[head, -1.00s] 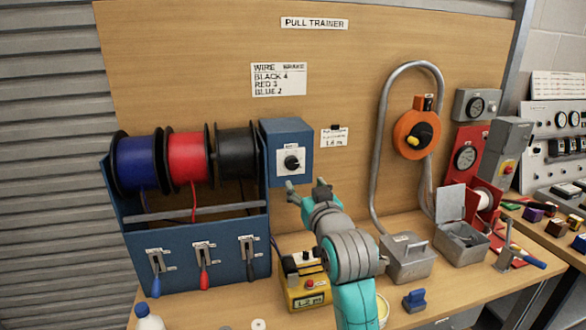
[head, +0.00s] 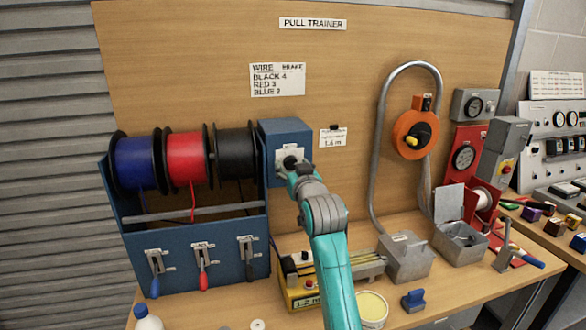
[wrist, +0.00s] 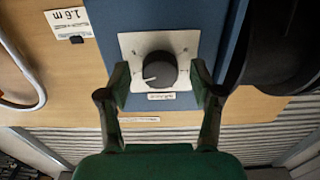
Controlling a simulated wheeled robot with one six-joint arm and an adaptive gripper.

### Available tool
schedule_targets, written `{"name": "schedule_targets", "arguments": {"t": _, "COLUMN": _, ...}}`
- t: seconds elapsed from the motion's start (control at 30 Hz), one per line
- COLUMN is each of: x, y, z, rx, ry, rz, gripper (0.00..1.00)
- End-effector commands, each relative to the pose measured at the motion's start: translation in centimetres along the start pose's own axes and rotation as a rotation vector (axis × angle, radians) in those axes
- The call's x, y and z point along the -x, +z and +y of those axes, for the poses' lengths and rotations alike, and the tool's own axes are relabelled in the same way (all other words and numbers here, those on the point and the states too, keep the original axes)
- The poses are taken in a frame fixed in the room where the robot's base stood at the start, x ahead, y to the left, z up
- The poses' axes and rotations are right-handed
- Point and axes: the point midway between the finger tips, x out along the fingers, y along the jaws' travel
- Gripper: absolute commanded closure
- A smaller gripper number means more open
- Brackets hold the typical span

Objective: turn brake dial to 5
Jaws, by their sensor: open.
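The brake dial (wrist: 159,70) is a round black knob with a light pointer line, on a white plate (wrist: 181,40) on the side of a blue box (head: 284,132). In the wrist view my gripper (wrist: 159,80) is open, with one green finger on each side of the dial. I cannot tell whether the fingers touch it. In the head view my gripper (head: 297,168) is at the front of the blue box and partly covers the plate and dial (head: 290,162). The scale marks on the plate are too small to read.
Blue, red and black wire spools (head: 186,158) sit in a blue rack left of the box. A yellow device (head: 298,297) and a cup (head: 371,308) stand below my arm. A wire brake chart (head: 278,80) hangs above. A bent grey pipe (head: 377,150) stands to the right.

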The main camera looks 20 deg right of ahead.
Motion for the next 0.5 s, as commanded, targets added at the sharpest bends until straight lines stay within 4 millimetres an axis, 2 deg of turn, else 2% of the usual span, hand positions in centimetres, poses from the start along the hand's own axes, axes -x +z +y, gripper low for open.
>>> {"name": "schedule_targets", "arguments": {"t": 0.17, "x": 0.00, "y": 0.01, "z": 0.00, "rx": 0.000, "ry": 0.000, "rz": 0.000, "gripper": 0.35}}
{"name": "schedule_targets", "arguments": {"t": 0.27, "x": 0.01, "y": 0.01, "z": 0.00, "rx": 0.000, "ry": 0.000, "rz": 0.000, "gripper": 0.55}}
{"name": "schedule_targets", "arguments": {"t": 0.4, "x": 0.01, "y": 0.01, "z": 0.00, "rx": 0.000, "ry": 0.000, "rz": 0.000, "gripper": 0.90}}
{"name": "schedule_targets", "arguments": {"t": 0.43, "x": 0.01, "y": 0.02, "z": 0.00, "rx": 0.000, "ry": 0.000, "rz": 0.000, "gripper": 0.95}}
{"name": "schedule_targets", "arguments": {"t": 0.5, "x": 0.01, "y": 0.02, "z": 0.01, "rx": 0.000, "ry": 0.000, "rz": 0.000, "gripper": 0.95}}
